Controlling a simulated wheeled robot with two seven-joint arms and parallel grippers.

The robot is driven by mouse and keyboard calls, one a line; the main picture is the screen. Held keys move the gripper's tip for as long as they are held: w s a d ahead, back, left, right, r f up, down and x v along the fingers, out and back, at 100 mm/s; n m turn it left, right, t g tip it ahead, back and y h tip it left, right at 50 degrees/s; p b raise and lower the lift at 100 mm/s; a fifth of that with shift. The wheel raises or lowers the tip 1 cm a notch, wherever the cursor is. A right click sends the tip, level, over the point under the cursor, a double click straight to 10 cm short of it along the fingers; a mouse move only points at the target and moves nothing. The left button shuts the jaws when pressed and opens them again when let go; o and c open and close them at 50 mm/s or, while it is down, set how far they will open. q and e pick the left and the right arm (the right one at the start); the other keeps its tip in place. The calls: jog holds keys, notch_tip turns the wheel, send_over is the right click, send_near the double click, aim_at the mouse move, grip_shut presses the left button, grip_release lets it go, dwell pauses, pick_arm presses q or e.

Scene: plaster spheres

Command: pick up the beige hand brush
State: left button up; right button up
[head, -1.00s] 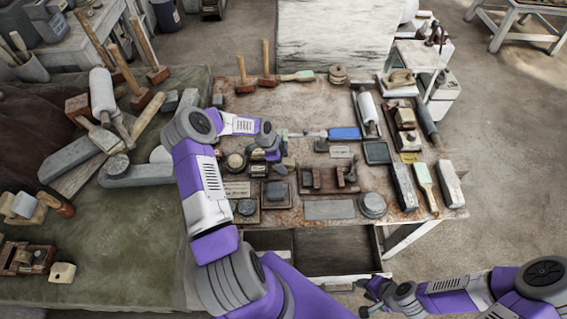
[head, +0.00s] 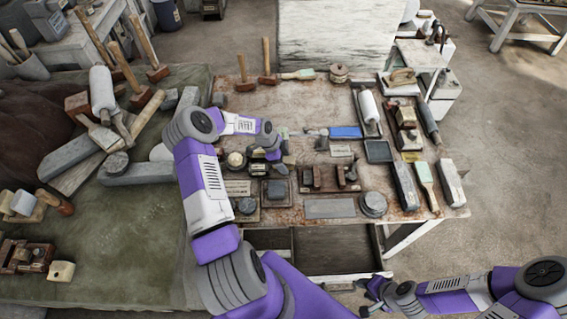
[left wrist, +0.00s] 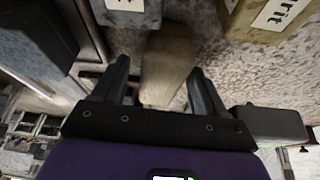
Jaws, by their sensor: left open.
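In the left wrist view the beige hand brush (left wrist: 167,65) shows as a tan, blunt-ended piece between the two fingertips of my left gripper (left wrist: 160,80). The fingers stand apart, one on each side of it, with a visible gap on the right. In the head view my left gripper (head: 277,157) is low over the middle of the cluttered bench and largely hides the brush there. My right gripper (head: 368,296) is at the lower right, away from the bench top; its jaws are too small to read.
Boxes with printed labels (left wrist: 275,18) lie close to the brush in the wrist view. On the bench (head: 330,100) are a blue-topped block (head: 345,132), a white roller (head: 368,106) and round grey discs (head: 373,204). An open drawer (head: 325,250) is below the front edge.

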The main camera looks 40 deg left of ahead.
pick_arm(q)
jog(key=c, duration=1.1)
jog(key=shift+r+p, duration=0.55)
jog(key=shift+p, duration=0.05)
notch_tip(320, 180, up, 10)
jog(key=shift+f+b, duration=0.25)
jog(key=shift+b, duration=0.2)
jog(key=o, duration=0.4)
jog(key=shift+c, duration=1.2)
